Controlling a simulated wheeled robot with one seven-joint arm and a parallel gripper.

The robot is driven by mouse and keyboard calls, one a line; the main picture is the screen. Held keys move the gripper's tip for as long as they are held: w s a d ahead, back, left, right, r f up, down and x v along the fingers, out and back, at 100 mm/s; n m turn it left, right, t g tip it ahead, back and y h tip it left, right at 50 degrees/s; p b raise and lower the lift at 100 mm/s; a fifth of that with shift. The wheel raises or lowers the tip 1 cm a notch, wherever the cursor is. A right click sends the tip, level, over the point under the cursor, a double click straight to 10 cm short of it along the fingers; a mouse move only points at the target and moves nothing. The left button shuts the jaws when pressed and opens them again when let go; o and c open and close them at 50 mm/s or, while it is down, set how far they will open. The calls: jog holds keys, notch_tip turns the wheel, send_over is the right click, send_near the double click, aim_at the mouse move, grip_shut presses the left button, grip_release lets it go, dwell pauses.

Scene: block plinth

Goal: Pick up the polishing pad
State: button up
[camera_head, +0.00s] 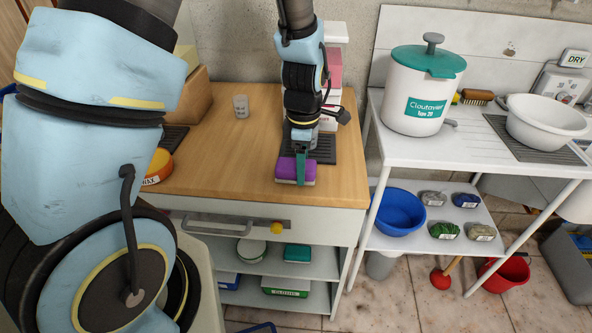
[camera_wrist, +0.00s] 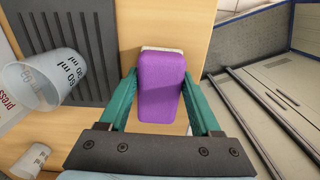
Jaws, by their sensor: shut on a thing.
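The polishing pad, a purple block with a pale layer on one side, is at the front edge of the wooden counter in the head view (camera_head: 290,169). It also fills the middle of the wrist view (camera_wrist: 161,88). My gripper (camera_head: 301,160) points down over it. In the wrist view, my gripper's (camera_wrist: 160,80) two teal fingers are shut on the pad, one on each long side. I cannot tell whether the pad still touches the counter.
A clear measuring cup (camera_head: 241,106) stands on the wooden counter (camera_head: 220,160). An orange-lidded tin (camera_head: 158,166) is at its left. Pink and white boxes stand behind my gripper. A white bench (camera_head: 470,125) with a teal-lidded pot (camera_head: 415,92) is at right. The counter between tin and pad is clear.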

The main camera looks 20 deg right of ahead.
notch_tip(320, 180, up, 10)
jog(key=shift+b, duration=0.85)
jog(key=o, duration=0.7)
jog(key=c, duration=0.6)
